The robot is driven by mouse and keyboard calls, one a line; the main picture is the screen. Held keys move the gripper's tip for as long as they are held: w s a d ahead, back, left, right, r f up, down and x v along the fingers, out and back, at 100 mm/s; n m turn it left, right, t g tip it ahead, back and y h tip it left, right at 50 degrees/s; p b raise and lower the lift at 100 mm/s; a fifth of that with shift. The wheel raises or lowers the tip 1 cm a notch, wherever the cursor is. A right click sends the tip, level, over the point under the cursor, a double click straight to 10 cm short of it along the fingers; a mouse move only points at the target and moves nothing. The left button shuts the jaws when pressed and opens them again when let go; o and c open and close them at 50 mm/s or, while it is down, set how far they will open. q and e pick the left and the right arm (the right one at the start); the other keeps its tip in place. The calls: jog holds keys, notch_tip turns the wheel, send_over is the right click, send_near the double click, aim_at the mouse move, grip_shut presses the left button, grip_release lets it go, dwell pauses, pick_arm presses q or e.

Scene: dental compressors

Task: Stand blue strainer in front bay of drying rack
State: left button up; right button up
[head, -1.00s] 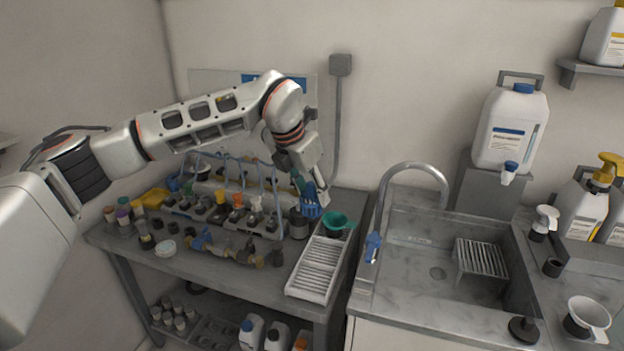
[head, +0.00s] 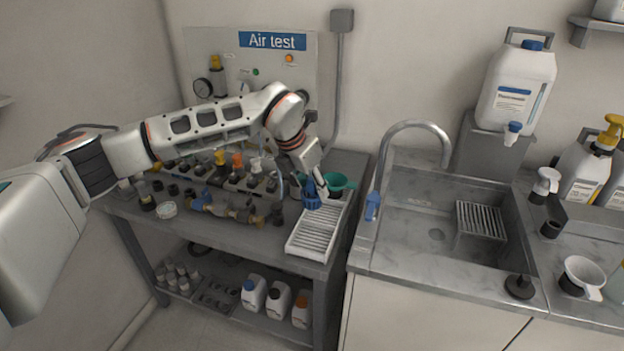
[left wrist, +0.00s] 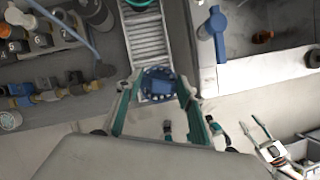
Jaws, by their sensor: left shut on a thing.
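My left gripper (head: 314,187) is shut on the blue strainer (head: 312,198). It holds the strainer low over the back half of the white slatted drying rack (head: 312,240). In the left wrist view the strainer's round blue end (left wrist: 157,84) shows between the teal fingertips (left wrist: 160,78), over the rack's slats (left wrist: 147,40). I cannot tell whether the strainer touches the rack. A green funnel-shaped strainer (head: 338,182) sits at the rack's back end, just right of the blue one. Teal and white finger-like parts, perhaps of my right gripper, show low in the wrist view.
Brass and blue fittings (head: 228,208) lie left of the rack on the grey bench. A sink (head: 435,234) with a curved tap (head: 416,125) and blue lever (head: 372,206) is to the right. The rack's front slats are clear.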

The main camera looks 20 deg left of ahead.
pick_arm(q)
notch_tip(320, 180, down, 4)
jog(key=shift+f+b, duration=0.1)
jog(key=shift+b, duration=1)
jog(key=shift+f+b, duration=2.25)
jog(key=shift+f, duration=1.25)
pick_arm(e)
notch_tip(320, 180, down, 7)
jog(key=a, duration=0.1)
jog(key=shift+s, duration=0.2)
jog(key=shift+w+a+r, duration=0.1)
jog(key=shift+w+r, duration=0.05)
jog(key=shift+r, duration=0.25)
pick_arm(q)
jog(key=shift+f, duration=0.1)
jog(key=shift+f+b, duration=0.55)
jog(key=shift+f, duration=0.8)
pick_arm(e)
jog(key=shift+s+f, duration=0.2)
jog(key=shift+f, duration=0.3)
jog(key=shift+s+f, duration=0.15)
jog(key=shift+f, duration=0.3)
jog(key=shift+r, duration=0.1)
pick_arm(q)
jog(key=o, duration=1)
pick_arm(e)
jog(key=shift+w+r, duration=0.1)
